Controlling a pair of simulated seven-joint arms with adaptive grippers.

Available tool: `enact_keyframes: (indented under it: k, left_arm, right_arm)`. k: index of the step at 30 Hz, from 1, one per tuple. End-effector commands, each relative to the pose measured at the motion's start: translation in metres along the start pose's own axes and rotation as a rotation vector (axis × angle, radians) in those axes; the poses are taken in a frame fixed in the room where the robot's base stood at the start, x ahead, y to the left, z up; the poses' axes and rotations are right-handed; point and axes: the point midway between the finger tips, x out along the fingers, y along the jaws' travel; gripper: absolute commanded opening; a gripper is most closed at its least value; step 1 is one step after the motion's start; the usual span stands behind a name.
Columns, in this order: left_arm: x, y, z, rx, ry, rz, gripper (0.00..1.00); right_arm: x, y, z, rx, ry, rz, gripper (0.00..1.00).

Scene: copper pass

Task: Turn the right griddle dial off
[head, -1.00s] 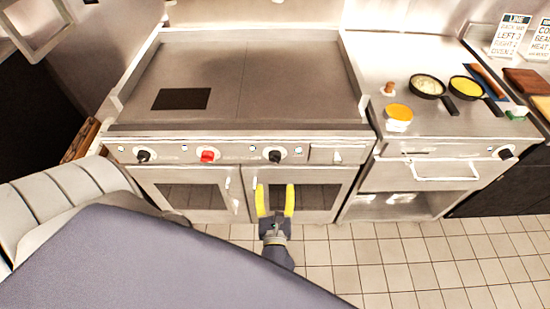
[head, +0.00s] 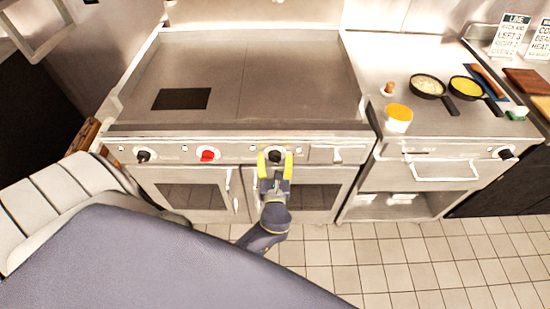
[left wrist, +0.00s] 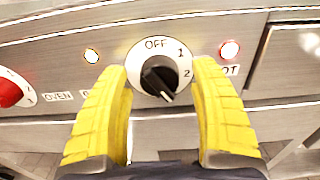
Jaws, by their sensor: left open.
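The right griddle dial (head: 275,156) is a black knob on a white plate on the front panel, right of the red knob. In the left wrist view the dial (left wrist: 160,76) shows OFF at its top and 1 and 2 down its right side. The knob's pale line points to the lower right, below the 2. My left gripper (head: 274,160) is open, with one yellow finger on each side of the dial. In the left wrist view the gripper (left wrist: 163,95) frames the dial; I cannot tell whether the fingers touch it. My right gripper is not in view.
A red knob (head: 207,155) and another black dial (head: 143,156) sit further left on the panel. The griddle (head: 260,80) is above, oven doors below. Pans (head: 427,86) stand on the right counter.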

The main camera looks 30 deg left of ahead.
Motion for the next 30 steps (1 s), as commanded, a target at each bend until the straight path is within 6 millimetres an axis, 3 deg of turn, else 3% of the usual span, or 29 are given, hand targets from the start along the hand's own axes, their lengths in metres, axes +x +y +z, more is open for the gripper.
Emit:
enact_keyframes:
  k: [9,24,30]
  left_arm:
    - [0.0006,0.0002,-0.0002,0.0,0.0,0.0,0.6]
    - [0.0004,0.0002,-0.0004,0.001,0.001,0.0,0.02]
    - [0.0003,0.0002,-0.0007,0.0,0.001,0.0,0.02]
  right_arm:
    - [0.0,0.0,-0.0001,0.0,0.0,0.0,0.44]
    - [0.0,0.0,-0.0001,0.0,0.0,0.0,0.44]
    - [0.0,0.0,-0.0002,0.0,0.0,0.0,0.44]
